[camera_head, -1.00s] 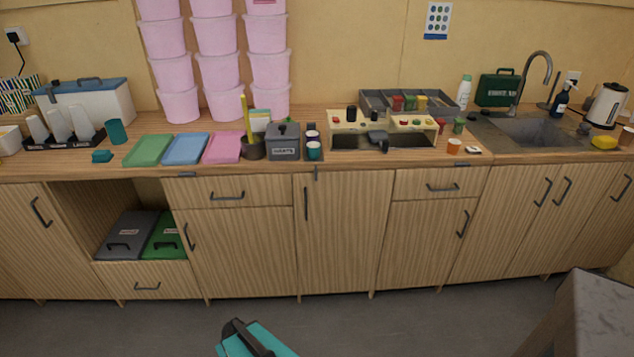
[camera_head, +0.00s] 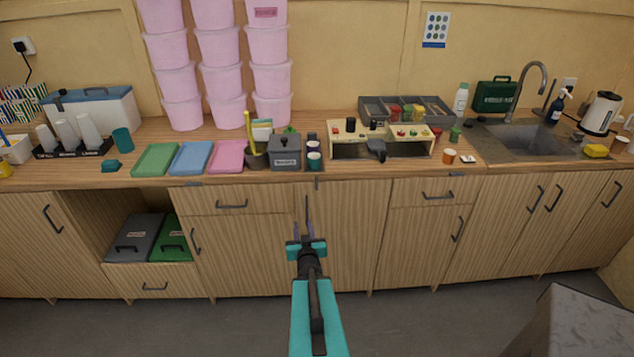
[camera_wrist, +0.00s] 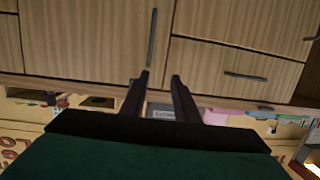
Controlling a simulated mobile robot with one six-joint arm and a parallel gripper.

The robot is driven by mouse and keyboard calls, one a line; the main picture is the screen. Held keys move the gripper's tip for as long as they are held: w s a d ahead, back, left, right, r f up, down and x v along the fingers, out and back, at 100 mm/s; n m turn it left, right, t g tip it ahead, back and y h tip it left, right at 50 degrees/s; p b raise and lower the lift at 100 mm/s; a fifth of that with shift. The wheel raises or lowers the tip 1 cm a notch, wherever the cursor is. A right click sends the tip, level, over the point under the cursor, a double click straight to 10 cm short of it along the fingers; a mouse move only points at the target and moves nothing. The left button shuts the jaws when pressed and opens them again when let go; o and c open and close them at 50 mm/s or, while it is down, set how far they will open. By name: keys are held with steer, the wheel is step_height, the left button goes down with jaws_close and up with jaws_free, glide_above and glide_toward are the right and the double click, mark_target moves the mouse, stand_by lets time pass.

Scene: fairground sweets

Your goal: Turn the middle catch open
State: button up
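The middle catch (camera_head: 317,183) is a small dark piece at the counter's front edge, above the middle cabinet door (camera_head: 346,235). It looks upright, pointing down. A left catch (camera_head: 193,184) and a right catch (camera_head: 456,178) look level along the same edge. My gripper (camera_head: 304,226) is in front of the middle door, below the catch and near the door's dark handle (camera_head: 307,208). In the wrist view my gripper (camera_wrist: 160,77) is open, its two dark fingers apart with nothing between the tips. I cannot make out the middle catch there; a finger may hide it.
The wooden counter (camera_head: 230,181) carries trays, a grey box (camera_head: 285,152) and a cream stand (camera_head: 340,133) above the middle door. Drawer handles (camera_head: 232,205) stick out beside it. A grey block (camera_head: 580,325) stands at the lower right. The floor in front is clear.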

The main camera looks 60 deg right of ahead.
mark_target(317, 183)
steer(key=s+d+r+h+p, duration=0.1)
steer(key=s+d+r+h, duration=0.1)
steer(key=s+d+r, duration=0.2)
step_height(317, 183, up, 3)
steer(key=shift+s+r+m+t, duration=0.1)
steer(key=shift+s+m+t, duration=0.05)
steer(key=shift+m+t, duration=0.15)
steer(key=shift+d, duration=0.2)
steer(key=b+x, duration=0.3)
steer(key=b, duration=0.2)
steer(key=shift+f+b, duration=0.2)
steer(key=shift+b, duration=0.2)
steer(key=b+x, duration=0.2)
steer(key=b, duration=0.4)
steer(key=shift+d, duration=0.1)
steer(key=shift+r+p+x, duration=0.15)
steer(key=shift+p+x, duration=0.2)
steer(key=shift+x, duration=1.75)
steer(key=shift+r+p+x, duration=0.1)
steer(key=shift+p+x, duration=0.25)
steer(key=shift+x, duration=1.75)
